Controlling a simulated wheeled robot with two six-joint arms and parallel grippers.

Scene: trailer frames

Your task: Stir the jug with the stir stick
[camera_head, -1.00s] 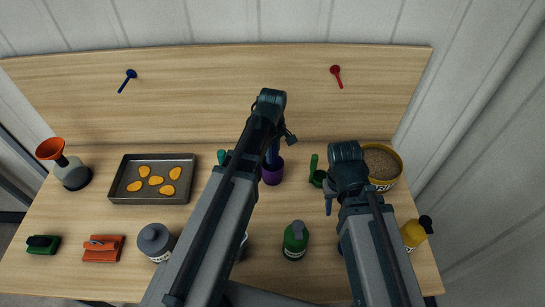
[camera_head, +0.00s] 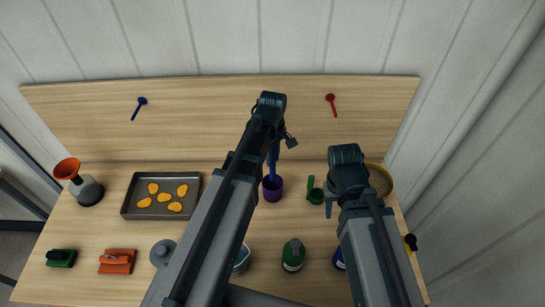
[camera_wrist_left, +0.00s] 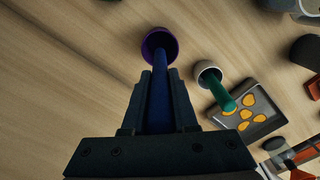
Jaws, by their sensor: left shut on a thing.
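My left gripper (camera_head: 274,143) is shut on a dark blue stick (camera_wrist_left: 159,98), the likely stir stick, with its fingers on either side of it. The stick points down to a purple cup (camera_head: 273,189), which also shows in the left wrist view (camera_wrist_left: 159,43). A pale vessel (camera_head: 242,259), possibly the jug, stands near the front, partly hidden behind my left arm. My right gripper (camera_head: 330,208) hangs at the right; its finger opening is not clear.
A tray of orange pieces (camera_head: 128,207) and a flask with an orange funnel (camera_head: 88,191) stand left. A green bottle (camera_head: 292,256) is in front, a green scoop (camera_head: 315,194) right of the purple cup. A yellow-rimmed tub (camera_head: 388,181) stands behind my right arm.

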